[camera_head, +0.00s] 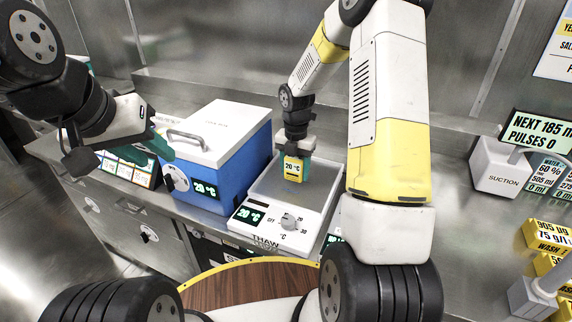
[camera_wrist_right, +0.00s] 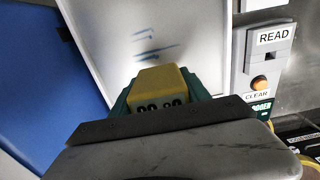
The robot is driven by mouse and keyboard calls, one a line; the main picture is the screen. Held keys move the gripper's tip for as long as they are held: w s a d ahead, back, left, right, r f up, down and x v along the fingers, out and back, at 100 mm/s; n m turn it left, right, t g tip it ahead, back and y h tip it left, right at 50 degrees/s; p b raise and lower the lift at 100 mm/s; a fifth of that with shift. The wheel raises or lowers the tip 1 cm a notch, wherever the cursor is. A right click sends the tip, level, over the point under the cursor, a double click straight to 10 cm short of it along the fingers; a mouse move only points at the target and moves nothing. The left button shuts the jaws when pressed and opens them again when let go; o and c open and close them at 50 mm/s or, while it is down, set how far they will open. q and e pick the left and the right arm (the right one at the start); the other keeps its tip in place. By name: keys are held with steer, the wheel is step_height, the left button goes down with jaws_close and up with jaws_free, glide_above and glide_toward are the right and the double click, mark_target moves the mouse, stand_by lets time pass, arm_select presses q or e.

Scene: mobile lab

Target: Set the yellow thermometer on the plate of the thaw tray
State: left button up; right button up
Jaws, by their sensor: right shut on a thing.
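The thaw tray's front panel (camera_head: 262,218) has a knob and a "20 °C" display. My left gripper (camera_head: 150,152) is empty, with green fingertips near the blue box; its opening is unclear.
A blue box with a white lid (camera_head: 222,140) stands just left of the thaw tray. A suction unit (camera_head: 498,168) and yellow labelled blocks (camera_head: 545,235) are at the right. A READ/CLEAR panel (camera_wrist_right: 268,60) stands beside the plate.

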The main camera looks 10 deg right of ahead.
mark_target(295, 178)
steer(key=shift+f, duration=1.65)
steer(key=shift+f, duration=0.1)
steer(key=o, duration=1.4)
